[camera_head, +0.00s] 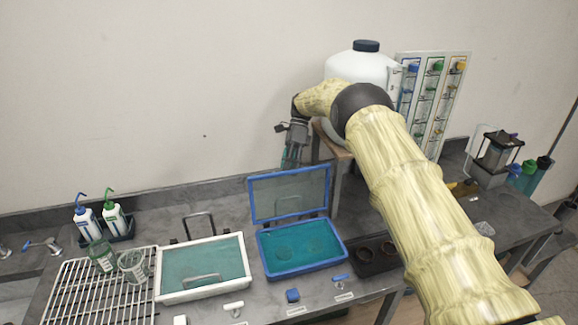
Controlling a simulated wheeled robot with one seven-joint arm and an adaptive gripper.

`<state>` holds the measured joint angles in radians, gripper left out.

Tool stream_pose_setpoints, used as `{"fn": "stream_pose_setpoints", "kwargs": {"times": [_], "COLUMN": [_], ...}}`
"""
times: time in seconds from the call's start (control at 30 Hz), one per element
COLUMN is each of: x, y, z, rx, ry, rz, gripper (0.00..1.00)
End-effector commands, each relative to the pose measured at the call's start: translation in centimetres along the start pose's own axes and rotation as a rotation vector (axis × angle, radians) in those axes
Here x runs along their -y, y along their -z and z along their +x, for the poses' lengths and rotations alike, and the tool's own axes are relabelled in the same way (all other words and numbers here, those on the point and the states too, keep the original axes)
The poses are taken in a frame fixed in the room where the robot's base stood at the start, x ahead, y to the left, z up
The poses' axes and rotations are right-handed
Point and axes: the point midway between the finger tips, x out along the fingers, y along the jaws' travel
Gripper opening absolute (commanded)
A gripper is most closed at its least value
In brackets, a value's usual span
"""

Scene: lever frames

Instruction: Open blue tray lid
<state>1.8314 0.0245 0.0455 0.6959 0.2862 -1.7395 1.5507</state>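The blue tray (304,265) stands on the grey bench, with a teal interior showing. Its blue-framed lid (290,194) with a grey-green panel stands raised, nearly upright, along the tray's back edge. My gripper (290,163) hangs above and behind the lid's top edge, its fingers pointing down. The fingers are small and dark here, and the lower part overlaps the lid's top edge in the picture. I cannot tell whether they are open or shut, or whether they touch the lid.
A white-framed tray (248,272) stands left of the blue one, beside a wire rack (98,296) holding glass beakers. Wash bottles (86,218) stand at the back left. A large white jug (345,68) on a stand and a vial board (433,95) are behind my arm.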

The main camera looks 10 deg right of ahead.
Motion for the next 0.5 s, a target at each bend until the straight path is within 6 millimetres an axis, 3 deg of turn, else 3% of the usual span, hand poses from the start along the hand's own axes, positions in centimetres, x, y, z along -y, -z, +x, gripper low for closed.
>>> {"fn": "stream_pose_setpoints", "kwargs": {"times": [0.33,0.5], "x": [-0.4,-1.4], "y": [-0.3,-0.9], "z": [-0.8,-2.4], "rx": [0.003,0.003], "ry": [0.006,0.008], "rz": [-0.002,-0.003], "gripper": [0.32,0.32]}}
